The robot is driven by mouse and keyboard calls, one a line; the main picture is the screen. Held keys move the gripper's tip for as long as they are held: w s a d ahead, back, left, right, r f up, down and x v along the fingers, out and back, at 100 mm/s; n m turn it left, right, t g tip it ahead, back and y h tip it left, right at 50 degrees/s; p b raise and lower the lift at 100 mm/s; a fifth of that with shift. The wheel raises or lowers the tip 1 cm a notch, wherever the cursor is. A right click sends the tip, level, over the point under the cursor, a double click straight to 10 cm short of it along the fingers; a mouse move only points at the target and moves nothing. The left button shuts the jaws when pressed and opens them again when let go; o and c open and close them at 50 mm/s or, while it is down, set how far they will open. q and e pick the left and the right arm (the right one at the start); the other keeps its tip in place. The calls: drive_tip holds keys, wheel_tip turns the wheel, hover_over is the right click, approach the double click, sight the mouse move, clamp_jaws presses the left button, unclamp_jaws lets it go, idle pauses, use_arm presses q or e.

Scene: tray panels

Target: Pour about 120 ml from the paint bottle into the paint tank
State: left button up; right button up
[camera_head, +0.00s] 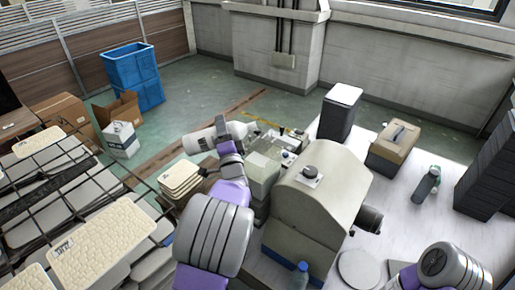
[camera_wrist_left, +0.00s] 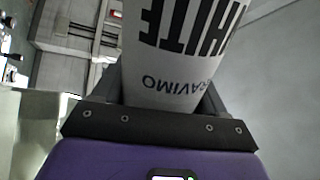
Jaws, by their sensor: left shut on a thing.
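The paint bottle (camera_head: 198,141) is a white cylinder with dark lettering, lying nearly on its side in the air. In the left wrist view its label (camera_wrist_left: 185,45) reads WHITE. My left gripper (camera_head: 225,133) is shut around it, and the bottle sits between the fingers. A beige, round-topped machine (camera_head: 325,190) with a dark round part (camera_head: 310,171) on a light plate on top stands right of my left arm. It may be the paint tank, but I cannot tell. The bottle is apart from it, to its upper left. My right gripper is out of view; only part of that arm shows.
Stacked pale panels (camera_head: 182,178) stand just below the bottle. Racks with textured tray panels (camera_head: 103,246) fill the left.

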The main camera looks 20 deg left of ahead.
use_arm(q)
drive_tip(key=shift+r+m+p, duration=0.35)
drive_tip(key=shift+m, duration=0.05)
drive_tip(key=shift+d+m+h+p, duration=0.1)
drive_tip(key=shift+m+h+p, duration=0.45)
drive_tip(key=shift+m, duration=0.55)
drive_tip(key=shift+s+a+m+t, duration=0.3)
drive_tip(key=shift+a+m, duration=0.1)
drive_tip(key=shift+a, duration=0.3)
drive_tip(key=shift+a+f+m+p, duration=0.1)
drive_tip(key=shift+m+p, duration=0.3)
idle(0.6)
